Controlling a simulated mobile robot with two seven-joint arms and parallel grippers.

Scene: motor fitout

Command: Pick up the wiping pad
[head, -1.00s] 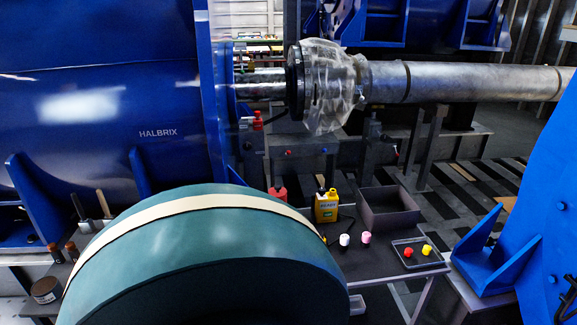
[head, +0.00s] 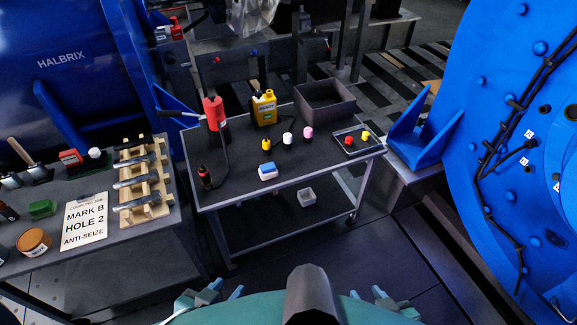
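A small blue-and-white block (head: 267,173), which looks like the wiping pad, lies on the front part of the dark cart top (head: 235,185). Nothing touches it. My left gripper (head: 226,289) is at the bottom edge, low and in front of the cart, with its blue fingertips apart and nothing between them. My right gripper (head: 367,294) is at the bottom edge further right, its fingertips also apart and empty. Both are well short of the pad. My own body hides parts of both grippers.
The cart also holds a red canister (head: 214,112), a yellow bottle (head: 264,108), a grey bin (head: 325,102), small caps and a clear tray (head: 357,143). A left bench holds a sign (head: 84,222) and a wooden rack (head: 146,187). A blue flanged structure (head: 515,190) stands right.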

